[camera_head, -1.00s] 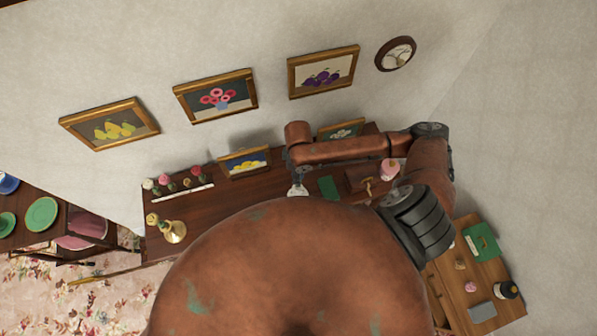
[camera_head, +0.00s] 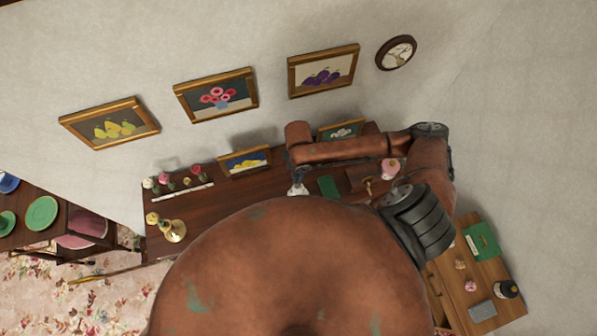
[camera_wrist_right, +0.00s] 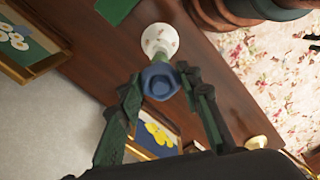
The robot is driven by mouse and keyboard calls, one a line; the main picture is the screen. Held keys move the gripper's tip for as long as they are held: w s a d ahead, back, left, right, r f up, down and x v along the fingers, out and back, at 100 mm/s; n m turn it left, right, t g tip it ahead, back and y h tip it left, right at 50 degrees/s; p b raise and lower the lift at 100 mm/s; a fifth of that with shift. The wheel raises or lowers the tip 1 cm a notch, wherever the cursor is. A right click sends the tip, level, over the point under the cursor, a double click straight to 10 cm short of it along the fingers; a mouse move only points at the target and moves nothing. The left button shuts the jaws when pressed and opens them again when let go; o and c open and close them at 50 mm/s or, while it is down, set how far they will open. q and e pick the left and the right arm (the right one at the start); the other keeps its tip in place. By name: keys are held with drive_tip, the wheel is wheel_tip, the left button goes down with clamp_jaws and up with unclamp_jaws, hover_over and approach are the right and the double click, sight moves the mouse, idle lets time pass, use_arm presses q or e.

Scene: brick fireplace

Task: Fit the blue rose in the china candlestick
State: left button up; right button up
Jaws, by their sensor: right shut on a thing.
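In the right wrist view the blue rose (camera_wrist_right: 160,84) is between the two fingers of my right gripper (camera_wrist_right: 160,76), which is shut on it. The white china candlestick (camera_wrist_right: 160,41), with small coloured marks, is just beyond the rose and partly covered by it. I cannot tell whether the stem is inside the candlestick or only in front of it. In the head view the candlestick (camera_head: 298,189) shows as a small white shape on the dark wooden top, below my right wrist. The rose cannot be made out there. My left gripper is not in view.
A brass candlestick (camera_head: 174,231) and a white strip (camera_head: 186,193) with several roses stand at the left of the wooden top (camera_head: 225,205). A framed yellow picture (camera_head: 245,161) leans at the back. A green item (camera_head: 328,187) lies right of the china candlestick.

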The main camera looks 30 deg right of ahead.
drive_tip(key=shift+f, duration=1.5)
drive_tip(key=o, duration=1)
drive_tip(key=shift+o, duration=0.2)
drive_tip(key=shift+r, duration=0.1)
wheel_tip(320, 180, up, 12)
drive_tip(key=shift+f, duration=0.1)
